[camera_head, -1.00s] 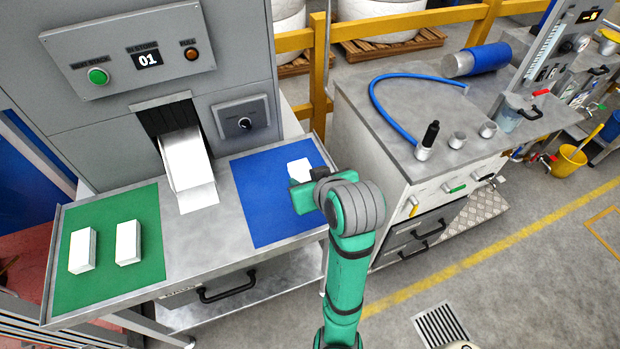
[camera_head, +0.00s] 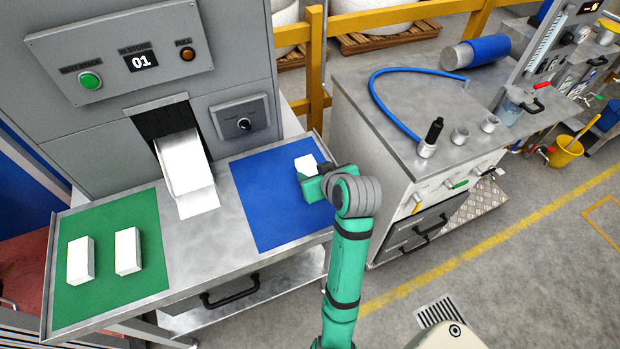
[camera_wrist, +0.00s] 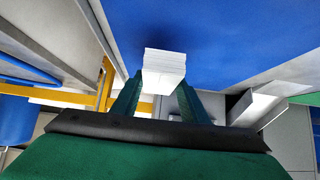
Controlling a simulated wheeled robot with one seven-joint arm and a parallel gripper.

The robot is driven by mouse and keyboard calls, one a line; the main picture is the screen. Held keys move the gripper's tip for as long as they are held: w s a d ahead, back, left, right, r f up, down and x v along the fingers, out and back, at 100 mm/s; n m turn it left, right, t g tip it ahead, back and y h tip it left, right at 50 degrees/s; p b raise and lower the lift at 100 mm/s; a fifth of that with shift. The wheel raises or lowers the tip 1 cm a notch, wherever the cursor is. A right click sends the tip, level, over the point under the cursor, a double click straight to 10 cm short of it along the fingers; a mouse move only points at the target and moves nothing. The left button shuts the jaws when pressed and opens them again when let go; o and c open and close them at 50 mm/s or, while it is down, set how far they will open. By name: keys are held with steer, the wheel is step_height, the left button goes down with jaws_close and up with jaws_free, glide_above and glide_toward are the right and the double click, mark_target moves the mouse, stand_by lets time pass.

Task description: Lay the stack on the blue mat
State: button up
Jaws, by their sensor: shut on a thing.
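My gripper (camera_wrist: 158,100) is shut on a white stack (camera_wrist: 164,66), which sits between the two green fingers in the wrist view. In the head view the stack (camera_head: 305,164) shows over the upper right part of the blue mat (camera_head: 266,205), partly hidden behind my green arm. The mat (camera_wrist: 230,35) fills much of the wrist view beyond the stack. I cannot tell whether the stack touches the mat. Two more white stacks, one (camera_head: 81,261) at the left and one (camera_head: 128,251) beside it, stand on the green mat (camera_head: 105,292).
A grey machine (camera_head: 85,140) with a white chute (camera_head: 186,170) stands behind the table. A cabinet (camera_head: 385,110) with a blue hose (camera_head: 385,105) is close on the right. Most of the blue mat is bare.

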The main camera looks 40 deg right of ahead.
step_height(320, 180, down, 2)
steer(key=shift+f, duration=0.4)
steer(key=shift+s+f, duration=0.1)
steer(key=o, duration=1.1)
steer(key=shift+d, duration=0.1)
steer(key=shift+s, duration=0.1)
